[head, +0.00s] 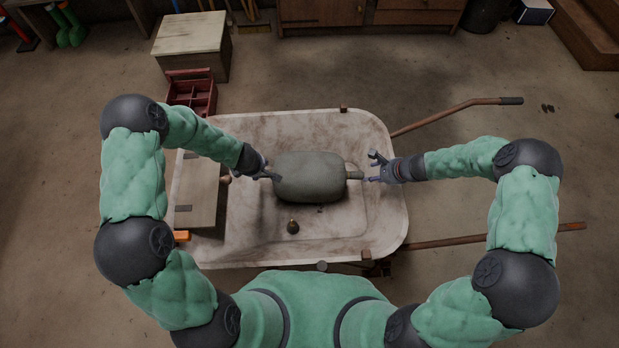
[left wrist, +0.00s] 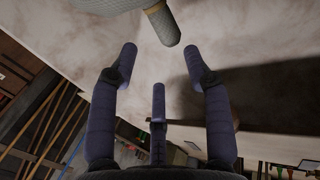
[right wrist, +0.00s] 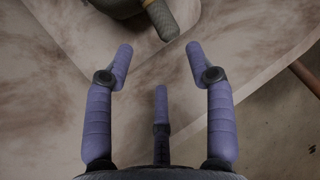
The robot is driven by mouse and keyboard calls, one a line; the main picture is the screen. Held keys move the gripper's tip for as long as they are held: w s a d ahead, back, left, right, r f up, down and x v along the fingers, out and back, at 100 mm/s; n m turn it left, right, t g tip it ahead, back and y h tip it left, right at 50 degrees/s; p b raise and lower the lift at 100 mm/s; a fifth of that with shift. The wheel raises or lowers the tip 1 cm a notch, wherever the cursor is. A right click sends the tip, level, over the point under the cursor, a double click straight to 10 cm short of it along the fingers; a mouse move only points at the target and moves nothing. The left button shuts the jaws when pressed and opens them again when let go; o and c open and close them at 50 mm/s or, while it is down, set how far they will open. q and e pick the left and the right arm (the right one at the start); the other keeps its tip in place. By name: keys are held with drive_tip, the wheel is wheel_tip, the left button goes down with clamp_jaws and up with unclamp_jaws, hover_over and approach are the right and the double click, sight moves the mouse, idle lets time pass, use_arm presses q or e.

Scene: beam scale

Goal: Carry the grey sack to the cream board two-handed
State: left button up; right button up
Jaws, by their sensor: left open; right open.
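The grey sack (head: 310,177) lies in the middle of the pale, stained barrow tray, with a stub handle at each end. The cream board (head: 197,193) lies over the left end of the tray, left of the sack. My left gripper (head: 268,174) is open at the sack's left end; in the left wrist view the sack's handle (left wrist: 163,24) is just beyond the spread fingertips. My right gripper (head: 374,167) is open at the sack's right end; in the right wrist view that handle (right wrist: 162,20) is also just beyond the fingertips. Neither gripper holds anything.
The barrow tray (head: 385,215) has a small dark round object (head: 293,227) in front of the sack. An orange piece (head: 181,236) sits at the board's near end. A red toolbox (head: 192,95) and wooden box (head: 190,48) stand behind left. Barrow handles (head: 455,117) extend right.

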sight(359, 176)
use_arm(q)
drive_tip(key=shift+f, duration=0.1)
use_arm(e)
drive_tip(key=shift+f, duration=0.15)
use_arm(q)
drive_tip(key=x, duration=1)
drive_tip(key=shift+w+f, duration=0.1)
drive_tip(key=shift+f, duration=0.2)
use_arm(e)
drive_tip(key=x, duration=1)
drive_tip(key=shift+w+a+f, duration=0.2)
drive_tip(key=shift+f, duration=0.05)
use_arm(q)
drive_tip(key=shift+c, duration=0.3)
use_arm(e)
drive_tip(key=shift+c, duration=0.3)
use_arm(q)
clamp_jaws()
use_arm(e)
clamp_jaws()
use_arm(q)
drive_tip(key=shift+w+a+r, duration=0.15)
drive_tip(key=shift+w+r, duration=0.05)
use_arm(e)
drive_tip(key=shift+w+r, duration=0.15)
